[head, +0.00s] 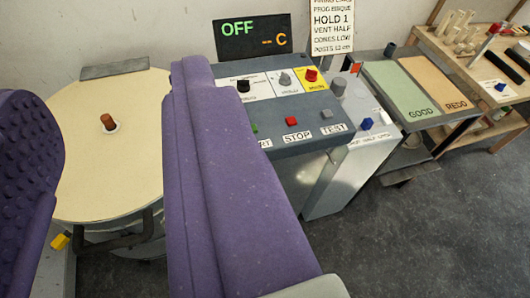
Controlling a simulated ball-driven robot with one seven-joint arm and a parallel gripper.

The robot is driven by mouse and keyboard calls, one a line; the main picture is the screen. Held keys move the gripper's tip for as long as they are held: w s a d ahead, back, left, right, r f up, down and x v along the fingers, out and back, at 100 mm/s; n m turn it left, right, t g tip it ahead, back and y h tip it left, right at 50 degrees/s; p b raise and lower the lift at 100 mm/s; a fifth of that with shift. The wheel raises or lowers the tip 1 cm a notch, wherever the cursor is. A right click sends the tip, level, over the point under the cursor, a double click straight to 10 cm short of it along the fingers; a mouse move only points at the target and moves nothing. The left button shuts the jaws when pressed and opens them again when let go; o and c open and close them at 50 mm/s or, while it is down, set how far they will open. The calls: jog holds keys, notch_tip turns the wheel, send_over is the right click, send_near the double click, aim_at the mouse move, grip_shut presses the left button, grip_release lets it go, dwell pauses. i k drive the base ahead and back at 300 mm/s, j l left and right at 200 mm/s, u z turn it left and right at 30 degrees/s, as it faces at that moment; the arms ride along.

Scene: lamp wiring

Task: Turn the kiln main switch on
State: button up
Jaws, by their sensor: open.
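The kiln control panel (285,104) stands right of the round kiln with its cream lid (85,160). A red knob on a yellow plate (311,76) looks like the main switch, but its label is too small to read. A black knob (243,86) and a grey knob (285,79) sit to its left. The display (252,38) reads OFF and dashes with C. My gripper (112,90) is open and empty, its two purple fingers wide apart in front of the kiln. The right finger hides the panel's left part.
On the panel's front are a green button, a red STOP button (292,121) and a grey TEST button (327,114). A brown plug (107,121) stands on the lid. Green GOOD (405,92) and tan REDO boards and a wooden bench are at right. Grey floor is clear at lower right.

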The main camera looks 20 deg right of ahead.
aim_at(311, 75)
jog(key=i+l, duration=0.3)
jog(key=i+l+u, duration=0.15)
jog(key=l, duration=0.3)
jog(key=i+l, duration=0.35)
jog(key=i+l+u, duration=0.1)
jog(key=i+l, duration=0.2)
jog(key=l, duration=0.15)
jog(key=i+l, duration=0.25)
jog(key=l, duration=0.2)
jog(key=i+l+u, duration=0.15)
jog(key=l, duration=0.25)
jog(key=i, duration=0.1)
